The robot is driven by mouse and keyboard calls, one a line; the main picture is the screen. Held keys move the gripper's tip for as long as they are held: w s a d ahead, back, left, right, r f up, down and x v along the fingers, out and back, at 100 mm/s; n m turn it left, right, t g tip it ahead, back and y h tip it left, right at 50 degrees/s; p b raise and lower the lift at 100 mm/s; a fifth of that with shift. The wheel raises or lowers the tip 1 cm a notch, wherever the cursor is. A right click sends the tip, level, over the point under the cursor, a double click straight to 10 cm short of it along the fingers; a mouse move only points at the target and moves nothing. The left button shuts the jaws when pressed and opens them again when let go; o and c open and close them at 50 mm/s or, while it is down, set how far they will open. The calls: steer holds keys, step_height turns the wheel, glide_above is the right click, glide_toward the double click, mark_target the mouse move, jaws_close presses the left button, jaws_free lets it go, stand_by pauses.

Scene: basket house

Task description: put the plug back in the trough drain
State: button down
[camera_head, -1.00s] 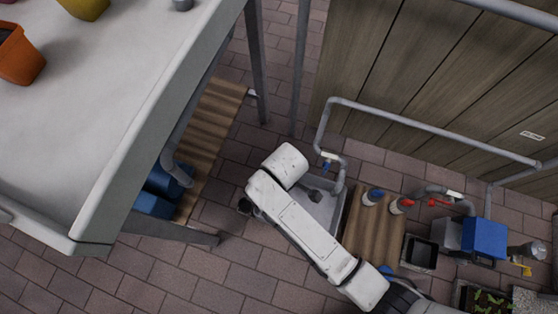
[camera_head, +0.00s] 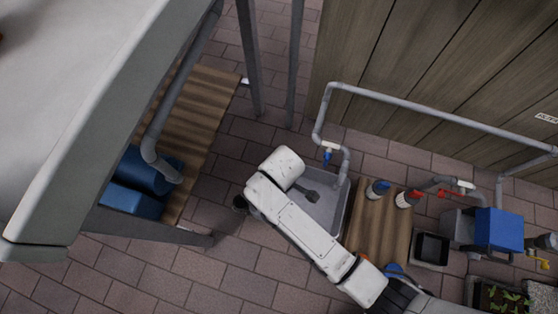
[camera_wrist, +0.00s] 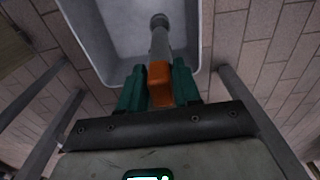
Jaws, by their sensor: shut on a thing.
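My gripper (camera_wrist: 158,76) shows in the wrist view, its green fingers shut on an orange block with a dark grey stem (camera_wrist: 160,40). This looks like the plug with its handle; the stem points away over the trough (camera_wrist: 100,45). The trough is a pale grey basin, and in the head view (camera_head: 330,213) it lies on the paving beside my white arm. A dark shape (camera_head: 312,196) shows inside it next to the arm; I cannot tell whether it is the drain or the plug's end. My arm hides the gripper in the head view.
A grey pipe with a blue-handled tap (camera_head: 327,157) stands at the trough's back edge. A wooden slatted board (camera_head: 378,232) with two capped containers lies to its right, then a black box (camera_head: 432,249) and a blue-topped unit (camera_head: 498,230). A pale table (camera_head: 80,100) fills the left.

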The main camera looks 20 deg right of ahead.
step_height(320, 180, down, 7)
steer(key=b, duration=0.3)
steer(key=shift+r, duration=0.1)
steer(key=shift+f, duration=0.3)
steer(key=c, duration=0.8)
jaws_free()
step_height(320, 180, up, 13)
steer(key=p, duration=0.6)
steer(key=shift+s+d+f, duration=0.1)
steer(key=shift+d+f, duration=0.05)
